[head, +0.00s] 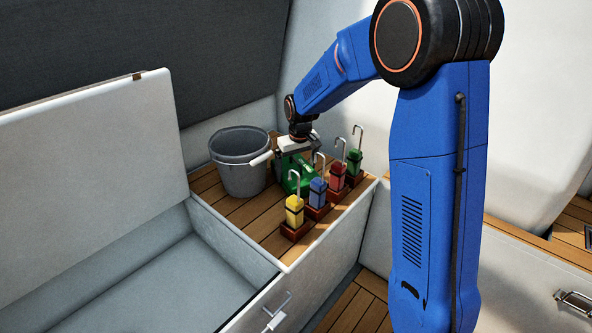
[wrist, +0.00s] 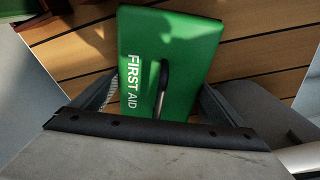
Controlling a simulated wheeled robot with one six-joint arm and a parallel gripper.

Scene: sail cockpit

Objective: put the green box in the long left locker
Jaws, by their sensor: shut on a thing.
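The green box (head: 293,172) stands on the wooden slatted seat, between the grey bucket and a row of small coloured items. In the wrist view the green box (wrist: 172,65) shows white "FIRST AID" lettering and a dark handle. My gripper (head: 297,147) is over the box from above, its fingers shut on it. In the wrist view my gripper (wrist: 158,115) has a finger on each side of the box. The long left locker (head: 150,290) is open, with its white lid (head: 90,160) raised and leaning back. Its visible inside is bare.
A grey bucket (head: 238,165) stands left of the box. Yellow (head: 294,212), blue (head: 318,193), red (head: 337,176) and green (head: 354,162) hooked items stand in red-brown holders along the seat's right edge. A latch (head: 276,312) is on the locker front.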

